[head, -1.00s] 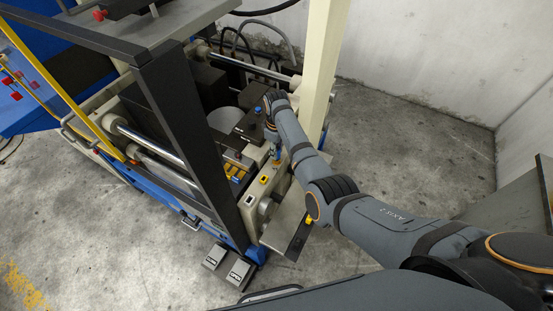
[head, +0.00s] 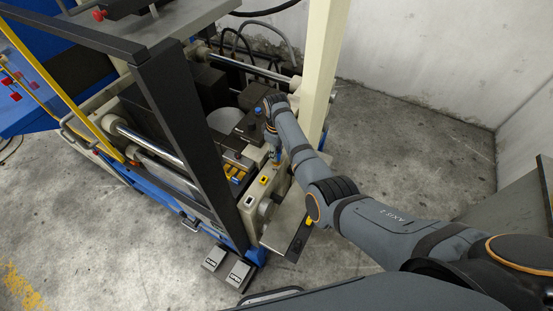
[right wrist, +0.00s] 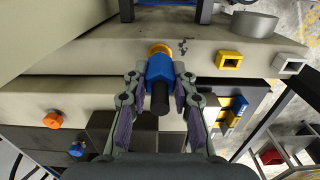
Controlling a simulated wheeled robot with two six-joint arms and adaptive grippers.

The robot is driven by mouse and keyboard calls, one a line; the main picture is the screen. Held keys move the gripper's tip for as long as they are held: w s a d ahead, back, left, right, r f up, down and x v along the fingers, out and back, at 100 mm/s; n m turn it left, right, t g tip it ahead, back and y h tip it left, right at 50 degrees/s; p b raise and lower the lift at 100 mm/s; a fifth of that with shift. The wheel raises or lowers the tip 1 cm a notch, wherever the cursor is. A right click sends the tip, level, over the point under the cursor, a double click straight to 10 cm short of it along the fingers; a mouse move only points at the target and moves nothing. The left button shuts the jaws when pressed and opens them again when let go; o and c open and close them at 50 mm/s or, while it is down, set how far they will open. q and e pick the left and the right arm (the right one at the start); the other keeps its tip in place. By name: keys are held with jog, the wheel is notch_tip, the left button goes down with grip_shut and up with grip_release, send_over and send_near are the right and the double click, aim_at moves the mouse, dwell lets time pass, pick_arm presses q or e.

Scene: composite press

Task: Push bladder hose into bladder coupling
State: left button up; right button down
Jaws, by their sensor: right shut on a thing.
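My right gripper (right wrist: 160,77) is shut on the blue hose fitting (right wrist: 160,68), one finger on each side of it. A short black cylindrical end (right wrist: 160,98) sticks out of the fitting toward the wrist camera. The fitting's far end meets an orange ring (right wrist: 160,48) on the beige press side, which appears to be the bladder coupling. They look in line and touching; how deep the fitting sits is hidden. In the head view my right gripper (head: 274,153) is small, at the press's near end. My left gripper is not in view.
A yellow square socket (right wrist: 229,60) and a white one (right wrist: 290,63) sit right of the coupling. An orange knob (right wrist: 53,119) and a blue one (right wrist: 77,149) are at the left. A dark frame post (head: 190,130) stands left of my arm, a cream post (head: 322,70) behind.

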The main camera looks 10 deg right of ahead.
jog(key=c, duration=1)
grip_release()
jog(key=shift+f, duration=0.1)
notch_tip(320, 180, up, 12)
jog(key=shift+r, duration=0.1)
